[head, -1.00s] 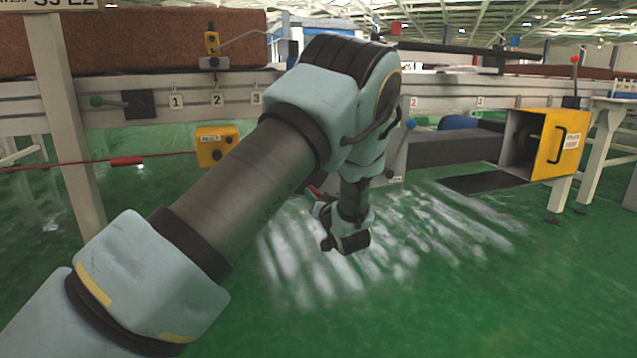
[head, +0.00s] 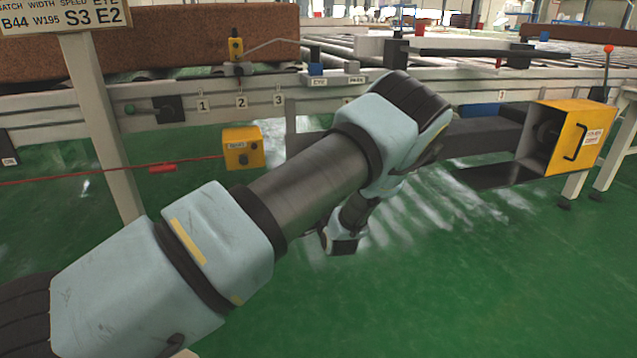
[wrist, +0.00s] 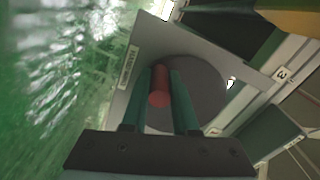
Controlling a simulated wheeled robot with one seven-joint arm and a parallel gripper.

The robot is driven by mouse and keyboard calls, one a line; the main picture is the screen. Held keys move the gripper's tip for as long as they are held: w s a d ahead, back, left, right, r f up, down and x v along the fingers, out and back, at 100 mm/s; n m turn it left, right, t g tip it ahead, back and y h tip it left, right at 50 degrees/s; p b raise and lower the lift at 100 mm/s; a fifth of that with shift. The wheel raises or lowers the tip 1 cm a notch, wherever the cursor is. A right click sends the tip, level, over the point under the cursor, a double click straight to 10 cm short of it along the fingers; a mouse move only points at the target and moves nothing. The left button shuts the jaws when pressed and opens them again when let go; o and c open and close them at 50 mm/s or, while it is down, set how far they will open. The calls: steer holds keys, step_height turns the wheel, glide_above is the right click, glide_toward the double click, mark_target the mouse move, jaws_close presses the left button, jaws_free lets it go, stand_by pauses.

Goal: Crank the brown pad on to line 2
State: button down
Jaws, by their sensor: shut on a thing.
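The brown pad (head: 150,42) is a long block lying on the left conveyor (head: 225,85) in the head view. Number plates 1, 2 (head: 241,102) and 3 sit on the rail below. In the wrist view my gripper (wrist: 162,78) has its green fingers on either side of a red crank handle (wrist: 159,88), shut on it. The handle stands out from a round grey disc (wrist: 200,85) on a grey plate. In the head view my arm hides the crank and fingertips.
A sign (head: 62,17) reads S3 E2 at upper left. A yellow housing (head: 565,135) with a black handle stands at right. The green floor in front is clear.

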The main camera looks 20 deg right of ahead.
step_height(320, 180, up, 9)
steer(key=a+m+p, duration=0.1)
steer(key=m+p, duration=0.6)
steer(key=m, duration=0.9)
steer(key=shift+a+f, duration=0.2)
steer(key=shift+a, duration=0.05)
steer(key=c, duration=0.7)
jaws_free()
steer(key=shift+w, duration=0.1)
steer(key=s, duration=0.3)
steer(key=s+a+p, duration=0.1)
steer(key=s, duration=0.6)
steer(key=shift+s+a, duration=0.15)
steer(key=shift+s, duration=0.25)
